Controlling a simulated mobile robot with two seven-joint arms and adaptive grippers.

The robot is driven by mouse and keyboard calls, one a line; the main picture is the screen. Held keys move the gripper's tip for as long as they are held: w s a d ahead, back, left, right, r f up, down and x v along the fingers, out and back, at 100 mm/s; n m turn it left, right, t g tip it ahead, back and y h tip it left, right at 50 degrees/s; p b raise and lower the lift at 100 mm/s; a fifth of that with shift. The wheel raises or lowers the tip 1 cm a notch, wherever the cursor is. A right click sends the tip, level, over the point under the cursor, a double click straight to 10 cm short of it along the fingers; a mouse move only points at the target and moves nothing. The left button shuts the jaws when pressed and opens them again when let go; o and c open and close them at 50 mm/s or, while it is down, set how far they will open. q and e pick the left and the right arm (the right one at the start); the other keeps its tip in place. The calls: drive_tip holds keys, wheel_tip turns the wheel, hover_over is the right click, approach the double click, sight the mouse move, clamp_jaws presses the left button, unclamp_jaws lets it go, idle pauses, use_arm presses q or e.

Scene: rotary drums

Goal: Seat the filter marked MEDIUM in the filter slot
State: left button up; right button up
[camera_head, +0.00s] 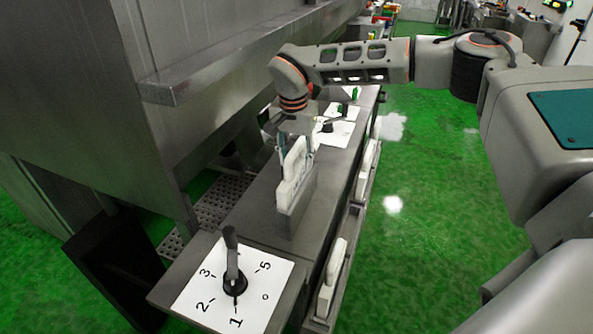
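A white filter (291,175) stands upright at the grey filter slot (297,210), with its lower part hidden behind the slot's wall. My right gripper (296,148) points down at the top of this filter, with its fingers around the filter's upper part. Whether the fingers press on it or stand slightly apart is too small to tell. Another white filter (332,270) sits in the side rack at the front, and one more (368,160) sits farther back in the rack. No marking is readable on any filter. My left gripper is out of view.
A dial plate (210,290) with a black lever (232,262) lies on the bench in front of the slot. More control plates (338,133) lie behind it. A metal ledge (215,70) overhangs at the left. The green floor at the right is clear.

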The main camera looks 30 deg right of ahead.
sight(295, 148)
drive_tip(key=r, duration=0.6)
drive_tip(key=shift+s+a, duration=0.3)
